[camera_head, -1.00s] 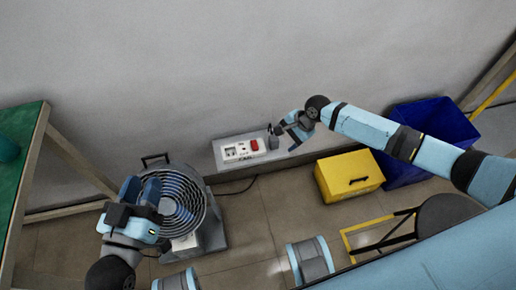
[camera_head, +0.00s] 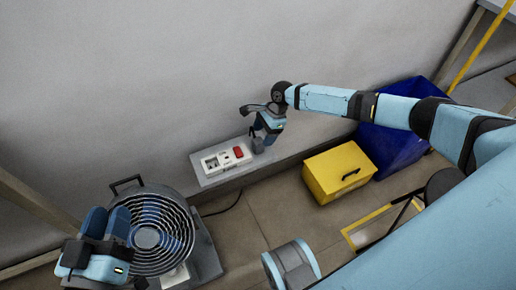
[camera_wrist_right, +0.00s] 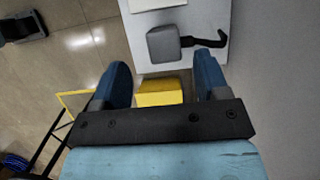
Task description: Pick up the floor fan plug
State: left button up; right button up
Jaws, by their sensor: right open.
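The floor fan plug is a grey block (camera_wrist_right: 163,44) with a short dark cord, on the pale ledge in the right wrist view. In the head view the plug (camera_head: 257,145) shows at the right of the socket strip (camera_head: 226,158). My right gripper (camera_head: 266,128) is just above and beside it. In the right wrist view this gripper (camera_wrist_right: 163,78) is open and empty, with the plug ahead of the gap between its blue fingers. The floor fan (camera_head: 150,238) stands at lower left. My left gripper (camera_head: 107,224) is in front of the fan; its finger gap is unclear.
The ledge (camera_head: 202,181) runs along the wall below the sockets. A yellow box (camera_head: 325,185) and a blue bin (camera_head: 372,150) stand on the floor to the right. A dark cable (camera_head: 226,207) lies near the fan.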

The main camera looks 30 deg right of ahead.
aim_at(260, 140)
jog(key=b+x, duration=0.2)
jog(key=x, duration=0.1)
jog(key=b+x, duration=0.1)
jog(key=shift+w+d+f, duration=0.15)
jog(key=shift+w+f, duration=0.05)
jog(key=shift+w, duration=0.05)
jog(key=shift+a+f+b, duration=0.25)
jog(key=shift+f+b, duration=0.1)
jog(key=shift+f, duration=0.1)
pick_arm(q)
jog(key=shift+m+g, duration=0.5)
jog(key=shift+g, duration=0.2)
jog(key=f, duration=0.4)
jog(key=shift+w, duration=0.2)
jog(key=shift+f, duration=0.1)
pick_arm(e)
jog(key=c, duration=1)
